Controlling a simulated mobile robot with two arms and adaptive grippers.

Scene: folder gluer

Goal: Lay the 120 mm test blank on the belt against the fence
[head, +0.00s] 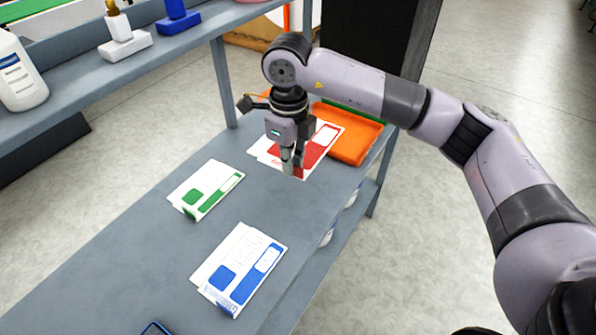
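Three flat printed cardboard blanks lie on the grey bench (130,240): a red and white one (325,134) at the far end, a green and white one (207,189) in the middle and a blue and white one (240,268) nearer. I cannot read which is the 120 mm one. My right gripper (293,172) points down at the near edge of the red blank and partly covers it. Its fingers look close together; I cannot tell whether they hold the blank's edge. My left gripper is out of view. I cannot make out the belt or fence for certain.
An orange tray (352,135) stands beside the red blank at the bench's far end. A raised grey shelf (110,72) at left carries a white bottle (18,75) and small blocks with handles (124,38). A dark object (157,328) shows at the bottom edge.

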